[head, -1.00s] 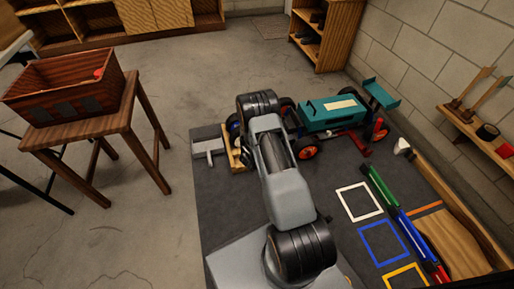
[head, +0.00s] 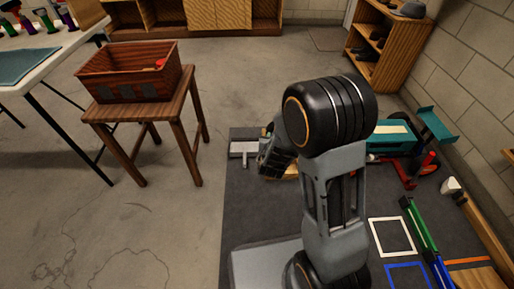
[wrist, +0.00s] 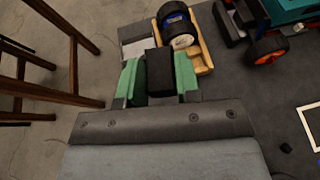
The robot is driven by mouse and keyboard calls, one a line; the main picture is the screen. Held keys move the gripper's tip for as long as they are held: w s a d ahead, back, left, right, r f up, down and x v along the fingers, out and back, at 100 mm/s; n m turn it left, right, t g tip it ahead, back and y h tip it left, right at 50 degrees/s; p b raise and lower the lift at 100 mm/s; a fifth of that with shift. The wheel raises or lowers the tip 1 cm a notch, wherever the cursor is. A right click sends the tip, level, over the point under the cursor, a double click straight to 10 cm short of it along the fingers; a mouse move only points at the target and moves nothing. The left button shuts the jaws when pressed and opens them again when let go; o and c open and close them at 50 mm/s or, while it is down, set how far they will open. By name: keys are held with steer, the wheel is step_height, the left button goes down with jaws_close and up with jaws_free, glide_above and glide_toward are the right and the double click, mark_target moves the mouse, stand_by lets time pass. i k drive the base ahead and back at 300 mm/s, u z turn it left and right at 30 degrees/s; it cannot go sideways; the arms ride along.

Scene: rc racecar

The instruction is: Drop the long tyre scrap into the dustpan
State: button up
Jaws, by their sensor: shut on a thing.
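In the wrist view my gripper (wrist: 159,82), with green fingers, is shut on a black block-like piece, the tyre scrap (wrist: 159,68). The scrap is raised in front of the camera; its full length cannot be told. In the head view the gripper end is mostly hidden behind my arm. A pale grey flat pan with a handle, likely the dustpan (head: 243,150), lies on the dark mat left of my arm. Part of it shows beyond the left finger in the wrist view (wrist: 134,45).
A wooden tray (wrist: 206,54) with wheels sits beside the pan. The teal racecar (head: 390,136) stands right of my arm. A wooden stool (head: 150,110) bearing a red-brown crate (head: 128,85) is at left. Coloured square outlines mark the mat at right.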

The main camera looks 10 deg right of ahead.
mark_target(248, 149)
steer(key=z, duration=0.35)
steer(key=i, duration=0.45)
steer(key=u, duration=1.4)
steer(key=i, duration=1)
